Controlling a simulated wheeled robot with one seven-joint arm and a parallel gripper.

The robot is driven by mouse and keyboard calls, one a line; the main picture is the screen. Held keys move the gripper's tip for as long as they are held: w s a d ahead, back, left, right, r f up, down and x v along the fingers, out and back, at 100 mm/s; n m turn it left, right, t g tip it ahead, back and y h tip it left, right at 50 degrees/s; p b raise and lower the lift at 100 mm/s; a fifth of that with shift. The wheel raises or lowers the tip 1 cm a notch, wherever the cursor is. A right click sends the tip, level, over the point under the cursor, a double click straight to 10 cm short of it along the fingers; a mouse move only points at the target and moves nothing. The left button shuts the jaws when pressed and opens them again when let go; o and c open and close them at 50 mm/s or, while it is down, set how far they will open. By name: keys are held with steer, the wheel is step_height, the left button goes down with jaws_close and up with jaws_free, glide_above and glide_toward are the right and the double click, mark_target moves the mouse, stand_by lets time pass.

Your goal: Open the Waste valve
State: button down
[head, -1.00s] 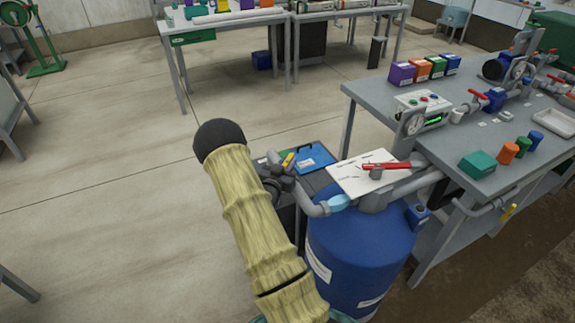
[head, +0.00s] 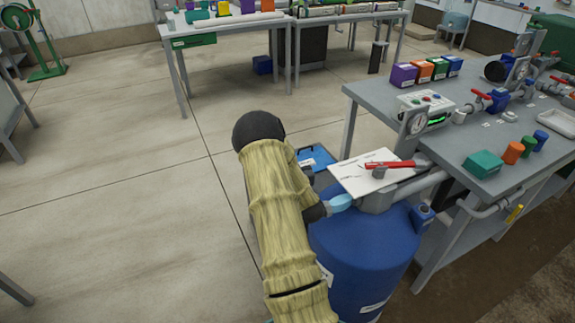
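No label reading Waste can be made out, so I cannot tell for sure which valve it is. A red lever handle (head: 392,164) lies roughly crosswise on top of the blue tank (head: 360,255), over a white plate (head: 352,183) with small unreadable markings. A pale blue pipe section (head: 341,202) sits on the tank's left side. My sleeved arm covers the pipework left of it, including where a yellow-handled fitting showed earlier. A dark part at the sleeve's right edge touches the pale blue section in the picture. My gripper is not visible, hidden behind the arm or out of frame.
A blue case (head: 316,158) lies behind my arm.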

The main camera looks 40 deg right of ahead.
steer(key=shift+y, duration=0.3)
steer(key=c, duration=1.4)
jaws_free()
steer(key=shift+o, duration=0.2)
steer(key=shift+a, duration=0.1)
